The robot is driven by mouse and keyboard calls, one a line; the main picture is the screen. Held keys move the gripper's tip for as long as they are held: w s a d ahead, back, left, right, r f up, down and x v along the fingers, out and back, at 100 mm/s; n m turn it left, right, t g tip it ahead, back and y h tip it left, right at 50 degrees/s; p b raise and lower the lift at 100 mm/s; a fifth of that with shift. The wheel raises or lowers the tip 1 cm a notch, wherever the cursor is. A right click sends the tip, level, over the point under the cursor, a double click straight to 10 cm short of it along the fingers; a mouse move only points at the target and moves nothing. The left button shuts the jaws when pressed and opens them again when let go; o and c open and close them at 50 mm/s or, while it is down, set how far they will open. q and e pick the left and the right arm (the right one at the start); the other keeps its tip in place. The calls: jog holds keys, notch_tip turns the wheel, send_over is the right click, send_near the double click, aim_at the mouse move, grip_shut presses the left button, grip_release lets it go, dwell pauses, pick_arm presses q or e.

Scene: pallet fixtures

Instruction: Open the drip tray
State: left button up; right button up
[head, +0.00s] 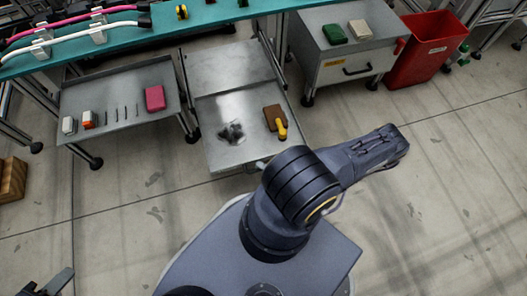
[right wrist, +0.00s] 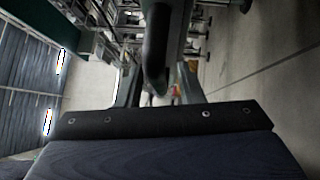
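The drip tray (head: 218,152) appears to be the shallow grey metal tray at the middle of the head view. It sticks out in front of a metal panel (head: 222,62), with a dark wet-looking patch and a brown-and-yellow item (head: 274,118) on it. A pale piece shows at its front edge beside my right arm, which hides part of that edge. My right gripper is hidden or unclear in the head view. In the right wrist view its fingers (right wrist: 160,88) stand apart, with a dark rounded bar (right wrist: 156,45) before them. My left gripper (head: 45,284) is partly cut off at bottom left.
A metal side table (head: 125,95) with a pink box (head: 155,98) stands left. A grey cabinet (head: 345,70) and a red bin (head: 425,50) stand at the right. A teal bench (head: 215,12) runs along the back. Floor is clear at left front and right.

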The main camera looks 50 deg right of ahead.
jog(key=v, duration=0.8)
jog(key=shift+p, duration=0.45)
